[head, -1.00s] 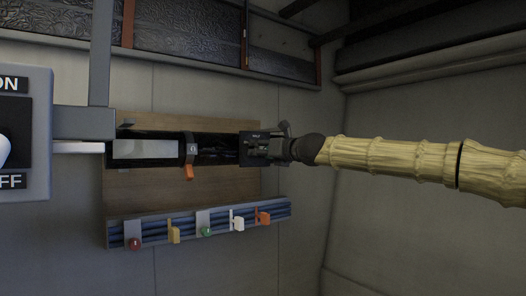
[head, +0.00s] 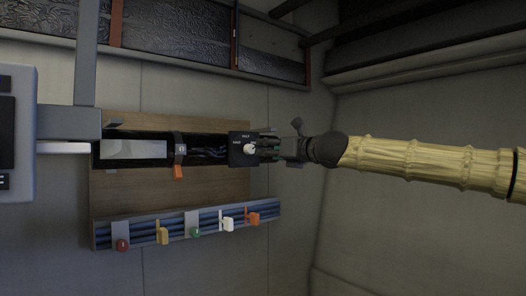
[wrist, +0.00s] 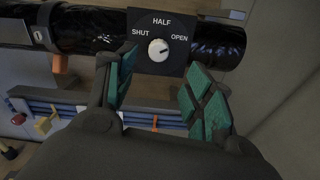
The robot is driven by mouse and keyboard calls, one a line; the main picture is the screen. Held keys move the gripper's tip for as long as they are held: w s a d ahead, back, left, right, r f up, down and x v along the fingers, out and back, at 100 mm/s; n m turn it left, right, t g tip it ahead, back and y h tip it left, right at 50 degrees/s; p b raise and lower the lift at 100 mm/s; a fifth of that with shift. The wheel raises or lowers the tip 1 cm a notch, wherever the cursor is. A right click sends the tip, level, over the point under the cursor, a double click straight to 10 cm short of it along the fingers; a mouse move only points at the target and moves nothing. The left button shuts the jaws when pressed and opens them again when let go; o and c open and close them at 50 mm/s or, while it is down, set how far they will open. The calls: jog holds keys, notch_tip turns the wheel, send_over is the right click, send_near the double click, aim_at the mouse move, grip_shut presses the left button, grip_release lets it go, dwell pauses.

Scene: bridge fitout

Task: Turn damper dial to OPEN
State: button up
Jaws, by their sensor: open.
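The damper dial is a round white knob (wrist: 158,50) on a black square plate (wrist: 143,21) marked SHUT at left, HALF at top and OPEN at right. A small dark mark on the knob seems to lean to the upper right, between HALF and OPEN, but it is too small to be sure. The knob also shows in the head view (head: 250,148). My gripper (wrist: 160,78) is open, its green-padded fingers apart and empty. The knob appears beyond and between the fingertips in the wrist view. In the head view my gripper (head: 268,148) is just right of the knob.
The plate sits on a black duct (head: 206,153) on a wooden board (head: 215,188). An orange handle (head: 178,173) hangs from a clamp. Below runs a blue-striped rail (head: 147,228) with several coloured knobs and tabs. A grey switch box (head: 28,130) stands at left.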

jog(key=shift+v, duration=1.2)
